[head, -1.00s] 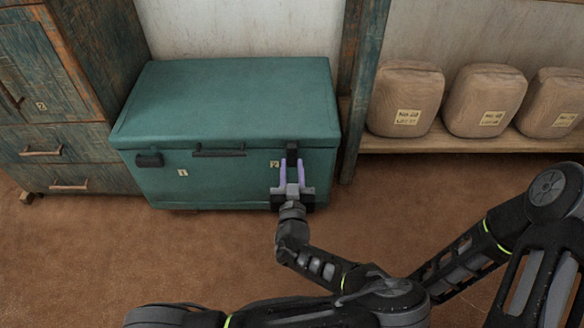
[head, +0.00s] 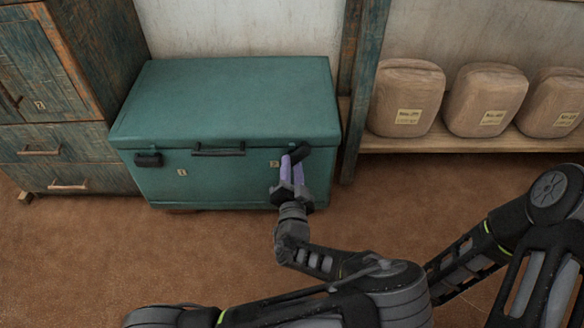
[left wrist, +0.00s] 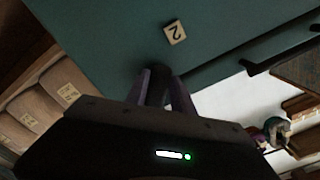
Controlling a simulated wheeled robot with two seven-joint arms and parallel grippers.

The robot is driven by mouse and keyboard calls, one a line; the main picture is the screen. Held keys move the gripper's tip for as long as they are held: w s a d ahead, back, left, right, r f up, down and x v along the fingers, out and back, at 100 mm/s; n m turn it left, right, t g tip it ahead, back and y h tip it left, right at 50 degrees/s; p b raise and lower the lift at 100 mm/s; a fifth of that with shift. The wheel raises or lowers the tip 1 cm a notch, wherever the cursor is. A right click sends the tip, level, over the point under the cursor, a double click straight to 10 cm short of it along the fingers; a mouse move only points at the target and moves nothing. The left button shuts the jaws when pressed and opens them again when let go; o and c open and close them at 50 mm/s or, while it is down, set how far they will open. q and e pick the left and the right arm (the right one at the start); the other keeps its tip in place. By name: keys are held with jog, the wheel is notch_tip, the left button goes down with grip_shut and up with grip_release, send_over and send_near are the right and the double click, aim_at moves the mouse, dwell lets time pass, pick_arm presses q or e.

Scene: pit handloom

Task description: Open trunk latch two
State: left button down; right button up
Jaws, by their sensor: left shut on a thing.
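The teal trunk (head: 225,95) stands against the wall with its lid down. Latch two (head: 318,157), a black bar beside the small label "2" (head: 274,163), is at the right of the trunk's front and sits tilted. My left gripper (head: 293,165), with purple fingers, is shut on it. In the left wrist view, the fingers of my left gripper (left wrist: 160,90) close around the dark latch, which they partly hide, near the "2" label (left wrist: 175,33). The other latch (head: 148,160), near label "1" (head: 182,172), lies level. My right gripper is out of view.
A black handle (head: 218,150) is at the middle of the trunk's front. A wooden drawer cabinet (head: 55,100) stands close on the left. A shelf (head: 460,143) with several wrapped bundles (head: 405,98) is on the right. The brown floor (head: 180,250) in front is clear.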

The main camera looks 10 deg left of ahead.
pick_arm(q)
jog(key=m, duration=0.4)
jog(key=shift+m, duration=0.3)
jog(key=m, duration=0.5)
dwell(0.3)
jog(key=c, duration=1.1)
grip_release()
